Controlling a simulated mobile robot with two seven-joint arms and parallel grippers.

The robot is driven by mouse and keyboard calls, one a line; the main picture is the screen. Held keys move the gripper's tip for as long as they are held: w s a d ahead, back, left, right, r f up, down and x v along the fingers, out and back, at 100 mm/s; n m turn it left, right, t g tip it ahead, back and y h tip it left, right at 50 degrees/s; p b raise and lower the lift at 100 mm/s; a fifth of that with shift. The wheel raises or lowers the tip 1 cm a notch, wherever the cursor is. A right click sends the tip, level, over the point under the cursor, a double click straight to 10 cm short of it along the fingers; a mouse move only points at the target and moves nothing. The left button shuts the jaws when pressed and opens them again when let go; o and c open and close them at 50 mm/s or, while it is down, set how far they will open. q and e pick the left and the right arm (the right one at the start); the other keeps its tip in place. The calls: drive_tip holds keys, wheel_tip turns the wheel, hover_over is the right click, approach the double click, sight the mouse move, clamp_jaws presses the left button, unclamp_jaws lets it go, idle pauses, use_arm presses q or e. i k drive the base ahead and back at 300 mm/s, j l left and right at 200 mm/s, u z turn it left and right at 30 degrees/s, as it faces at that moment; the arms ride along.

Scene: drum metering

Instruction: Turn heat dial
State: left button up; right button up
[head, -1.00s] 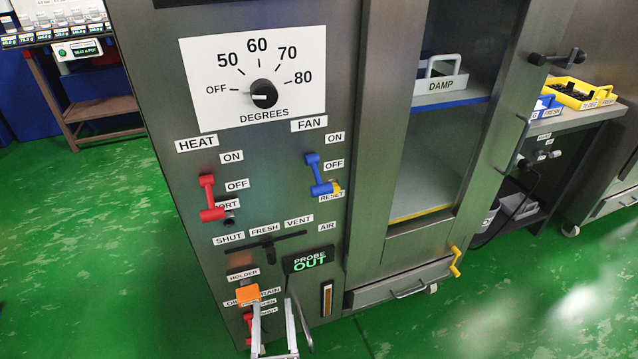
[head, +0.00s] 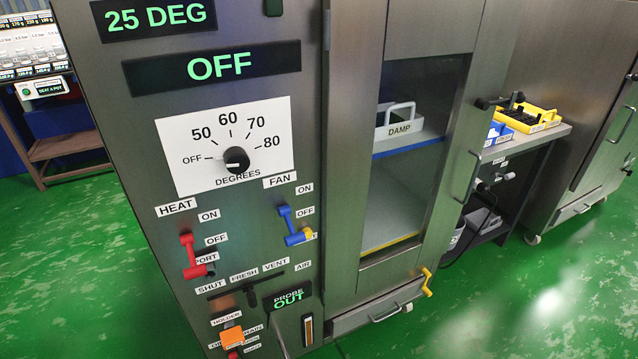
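The heat dial (head: 236,160) is a round black knob on a white plate (head: 273,124) marked OFF, 50, 60, 70, 80 and DEGREES. Its white mark is on the left part of the knob, toward OFF. A display (head: 211,67) above the plate reads OFF, and a higher one (head: 154,17) reads 25 DEG. Below the plate are the red HEAT lever (head: 190,255) and the blue FAN lever (head: 290,226). Neither of my grippers shows in the head view.
An orange block (head: 231,337) and a PROBE OUT display (head: 288,299) are low on the panel. A glass-fronted cabinet with a DAMP tray (head: 398,127) inside stands to the right. Yellow (head: 527,116) and blue bins sit on a side table.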

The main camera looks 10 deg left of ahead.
sight(237, 161)
drive_tip(key=k+j, duration=0.8)
drive_tip(key=k, duration=0.15)
drive_tip(key=l+u, duration=0.05)
